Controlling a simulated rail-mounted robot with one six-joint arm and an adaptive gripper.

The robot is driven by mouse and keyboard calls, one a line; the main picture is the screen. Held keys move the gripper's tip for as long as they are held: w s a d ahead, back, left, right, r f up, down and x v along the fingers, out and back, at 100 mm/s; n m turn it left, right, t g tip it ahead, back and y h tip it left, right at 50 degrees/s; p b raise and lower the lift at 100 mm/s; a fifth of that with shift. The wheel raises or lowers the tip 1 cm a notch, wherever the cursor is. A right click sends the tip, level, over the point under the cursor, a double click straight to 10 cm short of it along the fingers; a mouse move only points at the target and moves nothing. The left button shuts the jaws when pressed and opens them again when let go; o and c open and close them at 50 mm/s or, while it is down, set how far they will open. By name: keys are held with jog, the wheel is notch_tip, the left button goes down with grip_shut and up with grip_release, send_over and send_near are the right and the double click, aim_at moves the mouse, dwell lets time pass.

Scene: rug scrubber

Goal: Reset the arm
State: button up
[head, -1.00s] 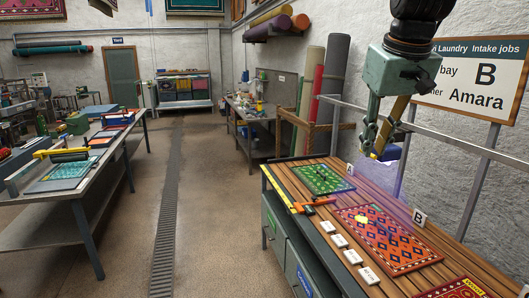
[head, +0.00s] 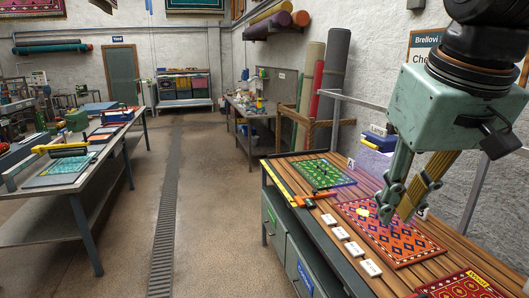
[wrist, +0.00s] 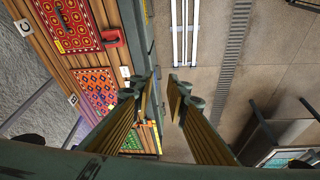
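My gripper (head: 396,218) hangs at the right of the head view, fingers pointing down, above the slatted wooden bench (head: 452,256). In that view its fingertips overlap the red and orange patterned rug (head: 385,243); how high they are above it I cannot tell. The two fingers stand apart with a gap. In the wrist view my gripper (wrist: 163,90) shows the same gap, with nothing between the fingertips, and bare floor and the bench edge are behind it.
On the bench lie a green rug (head: 318,176), a red rug (head: 462,287), several white cards (head: 355,249) and an orange-handled tool (head: 310,200). A wall sign (head: 424,42) is partly hidden by my arm. The floor aisle (head: 215,230) is clear.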

jog(key=s+a+f+b, duration=0.1)
jog(key=s+f+b, duration=0.2)
jog(key=s+f, duration=0.7)
jog(key=s, duration=0.5)
jog(key=shift+s+a+f+m, duration=0.2)
jog(key=shift+a+m, duration=0.1)
